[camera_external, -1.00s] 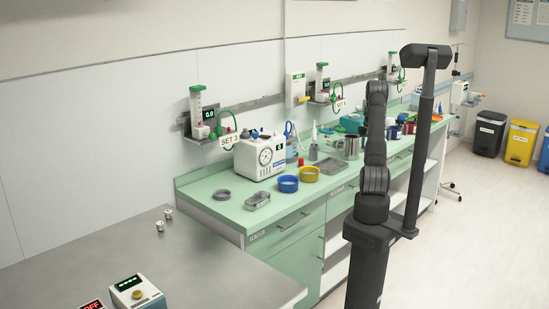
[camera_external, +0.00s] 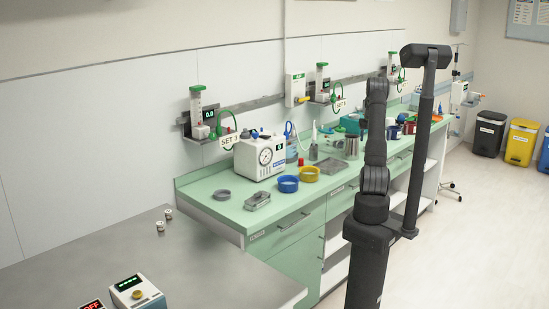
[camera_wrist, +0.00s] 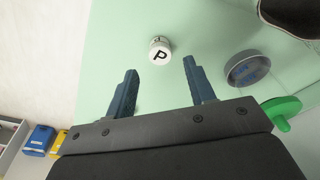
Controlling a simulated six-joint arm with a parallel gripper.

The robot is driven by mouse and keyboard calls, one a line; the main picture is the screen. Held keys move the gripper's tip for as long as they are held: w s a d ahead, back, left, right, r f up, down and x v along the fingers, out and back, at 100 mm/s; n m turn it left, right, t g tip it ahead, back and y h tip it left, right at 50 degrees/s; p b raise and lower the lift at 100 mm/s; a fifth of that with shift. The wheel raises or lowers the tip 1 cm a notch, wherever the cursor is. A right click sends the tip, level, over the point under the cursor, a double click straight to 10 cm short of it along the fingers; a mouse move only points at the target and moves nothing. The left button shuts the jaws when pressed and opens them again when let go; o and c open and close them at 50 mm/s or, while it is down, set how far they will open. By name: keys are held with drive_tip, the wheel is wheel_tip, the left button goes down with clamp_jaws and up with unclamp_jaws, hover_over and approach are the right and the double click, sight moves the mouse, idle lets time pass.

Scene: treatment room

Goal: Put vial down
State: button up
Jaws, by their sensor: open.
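In the wrist view a small white vial (camera_wrist: 160,50) with a black letter P on its top stands on the pale green counter (camera_wrist: 110,50). My gripper (camera_wrist: 160,66) is open and empty. Its two dark blue fingers are spread wide, and the vial shows between and just beyond the fingertips, apart from both. In the external view my arm hides the gripper and this vial.
A round dish (camera_wrist: 245,68) with a blue inside is right of my right finger. A green round object (camera_wrist: 282,110) and a dark object (camera_wrist: 292,14) are also at the right. The counter left of the vial is clear. In the external view, bowls (camera_external: 288,184) and equipment stand along the counter.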

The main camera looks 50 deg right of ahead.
wheel_tip(320, 180, up, 7)
drive_tip(key=shift+s+a, duration=0.35)
drive_tip(key=shift+s, duration=0.05)
drive_tip(key=f, duration=0.4)
drive_tip(key=w+f, duration=0.1)
drive_tip(key=f, duration=0.3)
drive_tip(key=d+f, duration=0.1)
drive_tip(key=f, duration=0.3)
drive_tip(key=shift+w+d+f, duration=0.1)
drive_tip(key=shift+w, duration=0.05)
wheel_tip(320, 180, up, 3)
drive_tip(key=shift+f, duration=0.15)
drive_tip(key=shift+r, duration=0.7)
